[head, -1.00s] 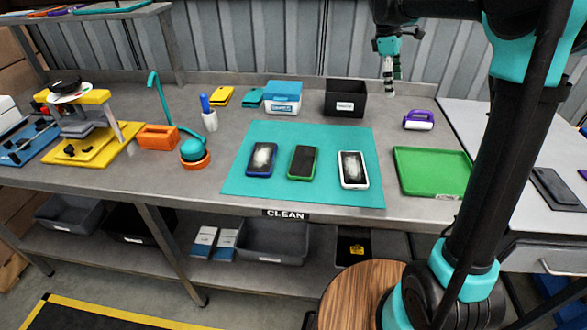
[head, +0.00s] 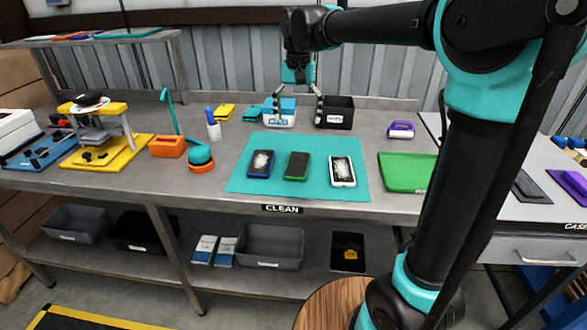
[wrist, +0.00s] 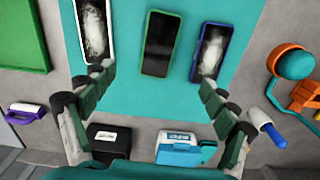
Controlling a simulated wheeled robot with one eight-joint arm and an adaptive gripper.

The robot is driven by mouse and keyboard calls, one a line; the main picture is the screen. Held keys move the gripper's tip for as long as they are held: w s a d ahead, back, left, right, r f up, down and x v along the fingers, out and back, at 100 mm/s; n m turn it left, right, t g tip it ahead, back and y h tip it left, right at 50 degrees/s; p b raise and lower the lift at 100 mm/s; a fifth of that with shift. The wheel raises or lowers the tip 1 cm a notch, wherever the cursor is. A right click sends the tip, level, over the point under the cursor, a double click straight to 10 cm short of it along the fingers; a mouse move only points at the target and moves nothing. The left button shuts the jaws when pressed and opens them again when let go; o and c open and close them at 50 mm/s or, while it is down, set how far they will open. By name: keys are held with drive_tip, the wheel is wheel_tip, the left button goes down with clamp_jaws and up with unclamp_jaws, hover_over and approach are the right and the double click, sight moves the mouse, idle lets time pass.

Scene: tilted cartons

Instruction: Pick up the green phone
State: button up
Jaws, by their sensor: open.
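The green phone (head: 297,166) lies flat on the teal mat (head: 240,184), between a blue phone (head: 260,163) and a white phone (head: 342,171). Its dark screen faces up inside a green frame. In the wrist view the green phone (wrist: 160,45) is at the top centre, ahead of my fingers. My gripper (head: 297,103) hangs above the back of the table, fingers spread, in front of the blue-and-white box and black bin. In the wrist view my gripper (wrist: 157,82) is open and empty, apart from the phone.
The blue-and-white box (head: 280,113) and black bin (head: 336,112) stand behind the mat. A green tray (head: 407,172) lies to its right, with a purple-handled tool (head: 401,129) behind. An orange-based teal stand (head: 201,158) is to the left.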

hover_over(297, 164)
drive_tip(key=f, duration=1)
drive_tip(key=shift+s+d+f, duration=0.1)
drive_tip(key=shift+s+f, duration=0.2)
drive_tip(key=shift+f, duration=0.05)
drive_tip(key=shift+w+f, duration=0.2)
drive_tip(key=shift+f, duration=2.45)
drive_tip(key=shift+c, duration=0.3)
drive_tip(key=c, duration=1.3)
drive_tip(key=shift+c, duration=0.2)
drive_tip(key=shift+r, duration=0.1)
wheel_tip(297, 164, up, 20)
